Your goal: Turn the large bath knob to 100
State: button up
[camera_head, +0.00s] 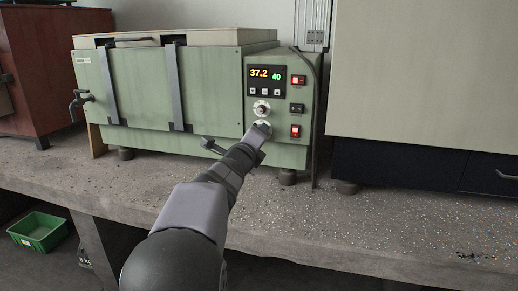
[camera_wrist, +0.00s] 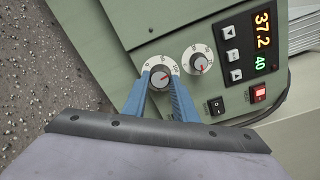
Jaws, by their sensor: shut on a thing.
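The large bath knob (camera_wrist: 160,77) is a grey knob on a white numbered dial, low on the green bath's control panel. My gripper (camera_wrist: 160,82) has its two blue fingers on either side of this knob, shut on it. A red pointer line shows on the knob's cap, but I cannot read the number it points to. In the head view my gripper (camera_head: 261,131) reaches the lower part of the panel and hides most of this knob. A second, smaller knob (camera_wrist: 199,64) with its own dial and red pointer sits beside it, clear of the fingers.
The panel display (camera_head: 265,75) reads 37.2 in orange and 40 in green. Two red switches and a black one (camera_head: 296,108) stand to its right. The bath (camera_head: 150,92) has a tap at its left.

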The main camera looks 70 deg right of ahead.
jog(key=shift+f+m+b, duration=0.15)
jog(key=shift+m+b, duration=0.85)
jog(key=o, duration=1)
jog(key=shift+o, duration=0.2)
jog(key=a, duration=0.7)
jog(key=shift+a+r, duration=0.2)
jog(key=shift+r, duration=0.05)
